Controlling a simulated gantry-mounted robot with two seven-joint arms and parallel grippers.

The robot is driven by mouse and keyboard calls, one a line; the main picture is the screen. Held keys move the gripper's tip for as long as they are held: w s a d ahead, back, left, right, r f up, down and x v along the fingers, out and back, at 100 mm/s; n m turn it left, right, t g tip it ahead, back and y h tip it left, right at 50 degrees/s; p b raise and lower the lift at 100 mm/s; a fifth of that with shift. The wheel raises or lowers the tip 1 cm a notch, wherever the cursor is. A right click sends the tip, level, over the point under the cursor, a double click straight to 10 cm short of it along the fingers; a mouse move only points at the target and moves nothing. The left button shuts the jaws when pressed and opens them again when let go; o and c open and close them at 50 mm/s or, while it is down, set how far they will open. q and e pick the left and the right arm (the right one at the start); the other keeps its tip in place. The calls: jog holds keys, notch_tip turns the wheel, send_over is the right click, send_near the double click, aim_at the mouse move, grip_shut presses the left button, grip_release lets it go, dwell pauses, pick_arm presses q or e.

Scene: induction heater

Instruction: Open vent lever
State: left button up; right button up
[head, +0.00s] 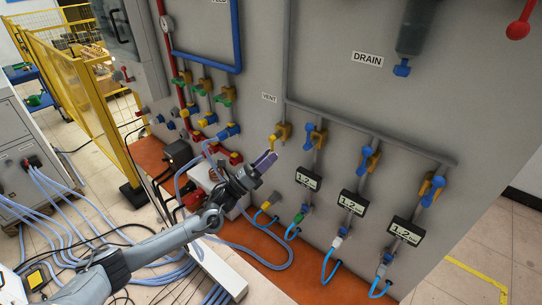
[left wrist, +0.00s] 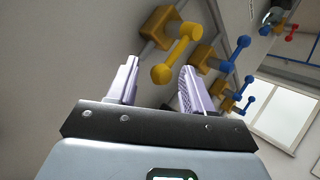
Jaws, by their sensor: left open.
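The vent lever (head: 276,138) is a yellow handle on a brass-coloured valve body, on the grey panel just below the VENT label (head: 269,97). In the left wrist view the yellow lever (left wrist: 178,54) slants from upper right down to a round knob. My left gripper (head: 272,157), with pale purple fingers, is just below the lever in the head view. In the left wrist view my left gripper (left wrist: 158,72) is open, and the knob shows in the gap between its fingertips. No contact is visible, and I cannot tell the exact depth. My right gripper is not in view.
Blue-handled valves (head: 314,137) stand to the right along a grey pipe, above several black displays (head: 308,178). Red, green and yellow valves (head: 222,98) are at the left. Hoses and an orange floor strip (head: 262,268) lie below. A yellow fence (head: 103,115) stands far left.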

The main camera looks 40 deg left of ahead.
pick_arm(q)
jog(key=b+v, duration=0.1)
jog(key=v, duration=0.8)
jog(key=shift+s, duration=0.1)
